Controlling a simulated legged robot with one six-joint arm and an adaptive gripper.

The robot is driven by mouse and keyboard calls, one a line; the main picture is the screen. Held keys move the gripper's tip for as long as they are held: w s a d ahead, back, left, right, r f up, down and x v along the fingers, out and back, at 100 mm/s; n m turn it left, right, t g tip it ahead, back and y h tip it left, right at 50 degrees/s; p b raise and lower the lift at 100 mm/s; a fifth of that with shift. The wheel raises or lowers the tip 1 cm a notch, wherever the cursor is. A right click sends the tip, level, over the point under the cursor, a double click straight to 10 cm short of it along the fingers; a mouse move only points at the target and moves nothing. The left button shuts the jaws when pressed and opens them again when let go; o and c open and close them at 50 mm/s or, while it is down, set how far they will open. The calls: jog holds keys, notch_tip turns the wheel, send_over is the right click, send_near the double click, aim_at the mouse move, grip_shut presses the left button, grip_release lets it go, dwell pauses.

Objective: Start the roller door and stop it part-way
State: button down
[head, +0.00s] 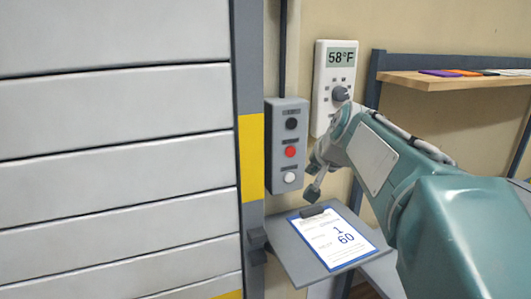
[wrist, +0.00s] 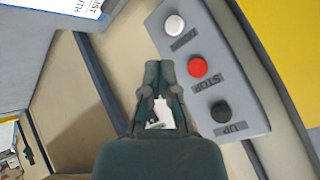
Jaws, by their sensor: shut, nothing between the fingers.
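The roller door (head: 115,110) fills the left of the head view, with pale slats down to the lower edge. Its control box (head: 272,165) is grey and hangs on the wall right of the door post. It has a black button (head: 291,124) on top, a red button (head: 290,151) in the middle and a white button (head: 289,177) below. In the wrist view they are labelled UP (wrist: 221,112), STOP (wrist: 198,68) and DOWN (wrist: 175,26). My gripper (head: 312,190) is shut and empty; its tips (wrist: 160,68) show beside the box, apparently off the buttons.
A white thermostat (head: 322,95) reading 58°F hangs above right of the box. A shelf with a clipboard (head: 338,238) juts out below. A wooden shelf (head: 455,81) holds flat coloured items at right. A grey post with a yellow band (head: 251,157) borders the door.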

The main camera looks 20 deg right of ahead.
aim_at(292, 157)
jog(key=shift+w+a, duration=0.1)
jog(key=shift+w, duration=4.1)
jog(key=shift+s, duration=0.8)
jog(key=shift+s, duration=0.1)
jog(key=s, duration=0.5)
